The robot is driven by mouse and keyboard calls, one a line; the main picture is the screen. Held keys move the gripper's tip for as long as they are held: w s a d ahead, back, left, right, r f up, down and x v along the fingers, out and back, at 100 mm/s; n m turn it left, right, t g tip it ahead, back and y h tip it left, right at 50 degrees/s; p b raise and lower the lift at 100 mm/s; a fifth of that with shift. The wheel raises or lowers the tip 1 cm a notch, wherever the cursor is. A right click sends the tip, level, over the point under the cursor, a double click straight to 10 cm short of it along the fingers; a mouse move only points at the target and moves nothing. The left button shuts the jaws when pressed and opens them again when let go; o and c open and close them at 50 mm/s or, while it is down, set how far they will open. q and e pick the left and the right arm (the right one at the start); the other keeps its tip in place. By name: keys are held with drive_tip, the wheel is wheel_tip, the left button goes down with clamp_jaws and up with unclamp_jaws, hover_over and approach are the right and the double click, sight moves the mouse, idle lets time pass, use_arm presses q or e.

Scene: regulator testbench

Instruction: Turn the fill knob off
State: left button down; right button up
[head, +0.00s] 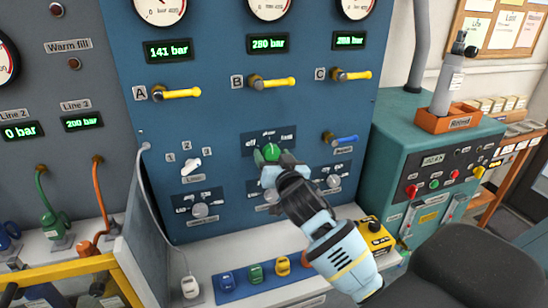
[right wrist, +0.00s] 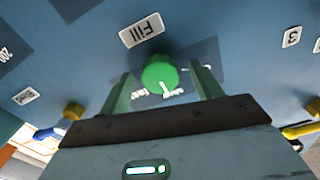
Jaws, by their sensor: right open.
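The green fill knob (head: 271,150) sits on the blue panel below the middle pressure display. In the right wrist view the round green knob (right wrist: 159,72) is seen upside down by its Fill label (right wrist: 142,30). Its white pointer mark is directed roughly at the middle word, which looks like "slow"; "off" and "fast" lie to either side. My right gripper (head: 273,160) is at the knob, and its open fingers (right wrist: 160,77) stand one on each side with visible gaps. I cannot tell how deep they reach around it. My left gripper is out of view.
Yellow valve levers (head: 272,83) project from the panel above, and a blue lever (head: 343,139) to the right. Grey selector knobs (head: 334,181) lie below. A teal cabinet (head: 398,134) stands to the right.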

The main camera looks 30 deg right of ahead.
drive_tip(key=c, duration=1)
drive_tip(key=shift+n, duration=0.3)
drive_tip(key=n, duration=1.1)
drive_tip(key=shift+d+n, duration=0.1)
drive_tip(key=shift+n, duration=0.2)
drive_tip(key=o, duration=1)
